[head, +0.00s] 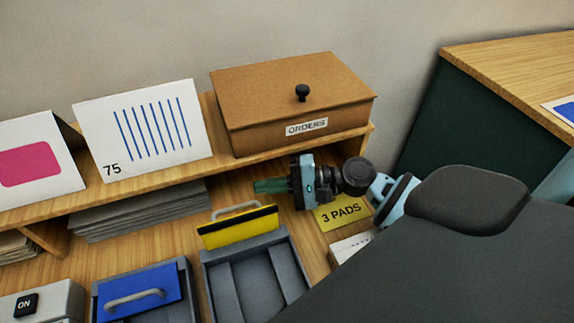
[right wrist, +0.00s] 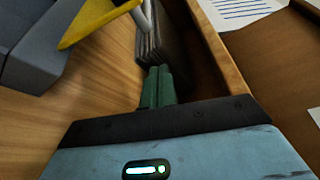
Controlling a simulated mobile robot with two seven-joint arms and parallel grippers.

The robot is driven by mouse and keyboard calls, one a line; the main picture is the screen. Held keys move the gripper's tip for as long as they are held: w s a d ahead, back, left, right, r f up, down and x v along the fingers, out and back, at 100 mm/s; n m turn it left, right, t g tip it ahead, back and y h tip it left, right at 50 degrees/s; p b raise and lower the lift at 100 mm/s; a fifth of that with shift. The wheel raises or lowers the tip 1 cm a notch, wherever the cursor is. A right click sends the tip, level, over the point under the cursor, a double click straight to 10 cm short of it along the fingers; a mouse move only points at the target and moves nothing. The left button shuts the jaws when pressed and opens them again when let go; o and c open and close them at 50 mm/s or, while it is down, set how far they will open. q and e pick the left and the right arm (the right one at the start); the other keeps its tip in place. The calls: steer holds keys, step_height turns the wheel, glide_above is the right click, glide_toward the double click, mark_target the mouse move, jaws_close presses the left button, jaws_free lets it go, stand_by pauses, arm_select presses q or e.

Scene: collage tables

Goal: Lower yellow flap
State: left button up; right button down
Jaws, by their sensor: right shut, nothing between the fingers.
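The yellow flap (head: 238,229) stands raised, close to upright, at the back of a grey tray (head: 208,279). A light grey bar handle (head: 236,209) shows at its top edge. My right gripper (head: 257,186) is shut and empty, just behind and to the right of the flap, apart from it in the head view. In the right wrist view the green fingers (right wrist: 157,88) are together, and the yellow flap (right wrist: 95,22) with its handle shows at the upper left. My left gripper is in neither view.
A blue flap (head: 141,292) with a handle lies over another grey tray to the left. A shelf above bears the brown ORDERS box (head: 290,100) and cards (head: 143,130). Grey sheets (head: 140,211) lie under the shelf. A yellow 3 PADS label (head: 341,213) lies by my right wrist.

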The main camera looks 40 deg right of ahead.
mark_target(239, 222)
steer(key=shift+x, duration=1.25)
steer(key=shift+s+a+r+p, duration=0.15)
steer(key=shift+s+r+p, duration=0.1)
steer(key=shift+s+p, duration=0.25)
steer(key=shift+s+a+r+p, duration=0.2)
steer(key=shift+s+r+p, duration=0.1)
steer(key=shift+s, duration=0.35)
steer(key=shift+s+a+r, duration=0.15)
steer(key=shift+s+a, duration=0.05)
steer(key=shift+s, duration=0.45)
steer(key=shift+a, duration=0.1)
